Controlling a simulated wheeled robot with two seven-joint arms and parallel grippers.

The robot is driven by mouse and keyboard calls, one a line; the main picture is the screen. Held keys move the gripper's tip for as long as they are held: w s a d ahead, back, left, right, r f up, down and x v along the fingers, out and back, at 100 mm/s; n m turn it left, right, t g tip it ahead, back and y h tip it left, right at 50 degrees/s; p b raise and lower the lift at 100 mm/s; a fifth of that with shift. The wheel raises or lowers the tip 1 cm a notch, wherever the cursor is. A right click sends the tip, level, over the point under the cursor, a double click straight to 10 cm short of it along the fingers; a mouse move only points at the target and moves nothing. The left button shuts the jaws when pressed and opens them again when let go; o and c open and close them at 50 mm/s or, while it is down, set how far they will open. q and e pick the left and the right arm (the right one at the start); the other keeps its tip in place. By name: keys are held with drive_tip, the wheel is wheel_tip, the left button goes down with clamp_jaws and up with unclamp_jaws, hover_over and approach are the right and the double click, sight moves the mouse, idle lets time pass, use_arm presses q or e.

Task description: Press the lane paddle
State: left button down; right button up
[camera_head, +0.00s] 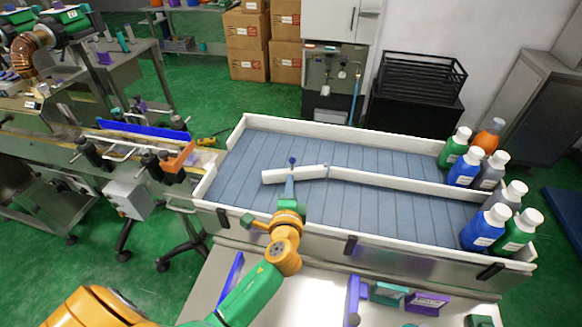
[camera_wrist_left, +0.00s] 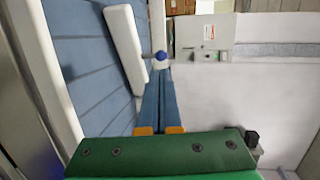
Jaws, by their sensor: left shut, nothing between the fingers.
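In the left wrist view the paddle (camera_wrist_left: 123,45) runs along the left of the fingers and the knob (camera_wrist_left: 160,56) shows just beyond the tips. My left gripper (camera_head: 289,180) is shut and empty, its blue-grey fingers reaching over the conveyor's near wall to the paddle. I cannot tell whether the tips touch paddle or knob. My right gripper is not in view.
The conveyor's white side wall (camera_head: 400,246) lies under my left arm. Several capped bottles (camera_head: 485,228) stand in both lanes at the right end. The middle of both lanes is clear. Purple and teal boxes (camera_head: 428,304) lie on the pale table in front.

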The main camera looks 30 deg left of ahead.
sight(291, 163)
use_arm(q)
drive_tip(key=x, duration=0.6)
drive_tip(key=shift+w+a+f, duration=0.1)
drive_tip(key=shift+w+a, duration=0.05)
drive_tip(key=shift+w, duration=0.15)
drive_tip(key=shift+s, duration=0.1)
